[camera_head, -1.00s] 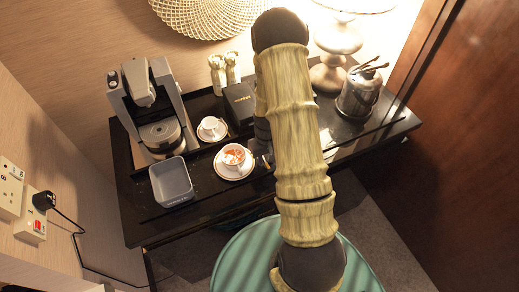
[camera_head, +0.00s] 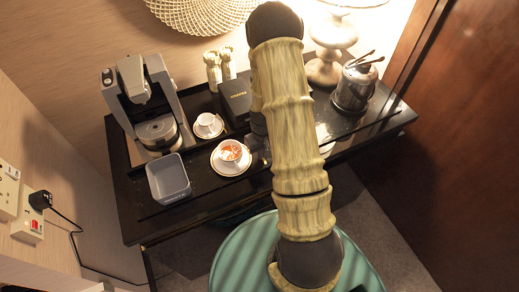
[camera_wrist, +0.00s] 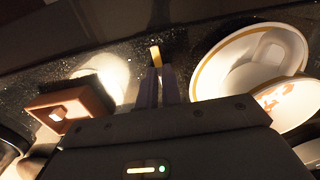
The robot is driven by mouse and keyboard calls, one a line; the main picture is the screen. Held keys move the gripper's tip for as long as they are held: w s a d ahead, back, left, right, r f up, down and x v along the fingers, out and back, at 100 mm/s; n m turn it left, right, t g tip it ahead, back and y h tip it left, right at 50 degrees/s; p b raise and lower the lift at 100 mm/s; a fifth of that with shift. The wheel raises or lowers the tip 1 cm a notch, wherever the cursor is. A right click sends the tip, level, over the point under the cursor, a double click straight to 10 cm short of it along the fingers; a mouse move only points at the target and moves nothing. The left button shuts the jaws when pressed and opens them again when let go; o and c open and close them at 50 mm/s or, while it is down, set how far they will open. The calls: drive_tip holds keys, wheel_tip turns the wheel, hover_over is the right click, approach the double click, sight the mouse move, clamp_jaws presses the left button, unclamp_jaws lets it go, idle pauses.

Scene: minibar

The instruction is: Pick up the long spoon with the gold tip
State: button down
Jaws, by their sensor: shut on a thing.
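In the wrist view my gripper (camera_wrist: 158,85) points down at the dark counter, its two narrow fingers close together. A gold tip (camera_wrist: 156,56) shows between and just beyond the fingertips. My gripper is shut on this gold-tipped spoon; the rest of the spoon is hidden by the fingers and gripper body. In the head view my arm covers most of the gripper, right of the red-patterned cup (camera_head: 231,151), and the spoon cannot be made out.
The patterned cup stands on a gold-rimmed saucer (camera_wrist: 206,76) close to the right of my fingers. A brown box (camera_wrist: 82,98) lies to the left. The coffee machine (camera_head: 135,75) and grey tray (camera_head: 169,181) stand left; a metal pot (camera_head: 354,90) stands right.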

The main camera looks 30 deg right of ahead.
wheel_tip(320, 180, up, 10)
drive_tip(key=b, duration=0.2)
idle(0.3)
idle(0.5)
